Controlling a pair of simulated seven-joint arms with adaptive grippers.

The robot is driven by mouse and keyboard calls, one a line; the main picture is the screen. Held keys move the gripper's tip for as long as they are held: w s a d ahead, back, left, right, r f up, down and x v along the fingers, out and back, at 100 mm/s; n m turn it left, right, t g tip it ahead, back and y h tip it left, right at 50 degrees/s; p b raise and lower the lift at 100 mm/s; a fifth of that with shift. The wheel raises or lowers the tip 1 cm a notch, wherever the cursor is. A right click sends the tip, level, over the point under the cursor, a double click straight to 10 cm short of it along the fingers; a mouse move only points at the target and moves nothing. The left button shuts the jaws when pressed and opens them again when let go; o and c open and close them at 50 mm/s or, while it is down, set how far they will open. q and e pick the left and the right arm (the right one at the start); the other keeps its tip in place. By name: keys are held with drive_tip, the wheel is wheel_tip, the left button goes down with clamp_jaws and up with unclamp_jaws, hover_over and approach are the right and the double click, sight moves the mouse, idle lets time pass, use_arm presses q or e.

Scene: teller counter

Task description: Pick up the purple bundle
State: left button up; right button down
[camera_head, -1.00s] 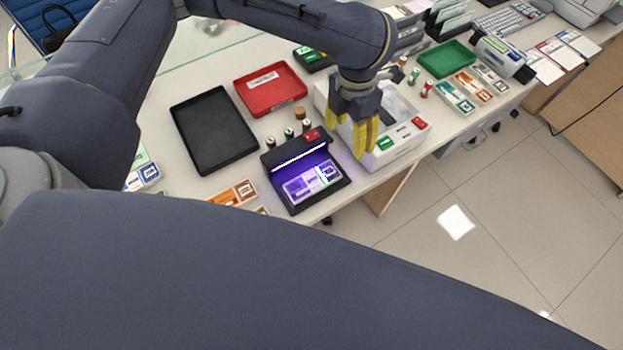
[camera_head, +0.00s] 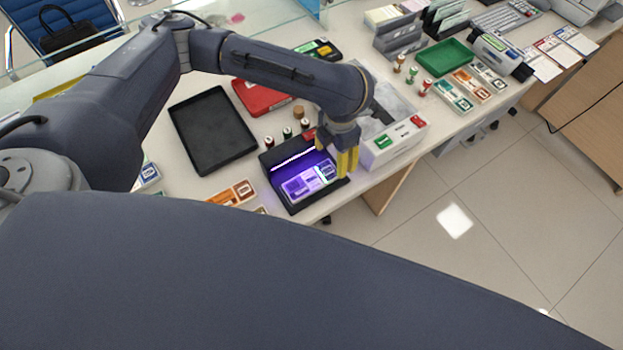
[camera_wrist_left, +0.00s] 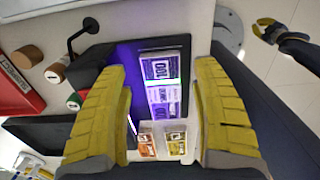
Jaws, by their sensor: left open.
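The purple bundle (camera_head: 309,182) lies flat in the black lamp tray (camera_head: 293,208), lit violet by the lamp strip. It also shows in the left wrist view (camera_wrist_left: 162,72), between and beyond my fingers, with a green line across it. My left gripper (camera_head: 338,162) has yellow fingers and is open and empty, above the right end of the bundle and tray. In the left wrist view the left gripper's fingers (camera_wrist_left: 165,140) stand wide apart. A distant yellow gripper, seemingly my right one (camera_wrist_left: 265,30), shows at the top right there, too small to judge.
A white machine (camera_head: 405,138) stands close right of the gripper. Several small stampers (camera_head: 287,132) stand behind the lamp tray. A black tray (camera_head: 212,130) and red tray (camera_head: 258,98) lie to the left and behind. Orange bundles (camera_head: 232,193) lie left. The counter's front edge is near.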

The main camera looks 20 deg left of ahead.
sight(332, 168)
use_arm(q)
drive_tip(key=shift+a+f, duration=0.1)
drive_tip(key=shift+f, duration=2.9)
drive_tip(key=shift+c, duration=0.4)
drive_tip(key=shift+s, duration=0.1)
drive_tip(key=c, duration=1)
drive_tip(key=shift+c, duration=0.2)
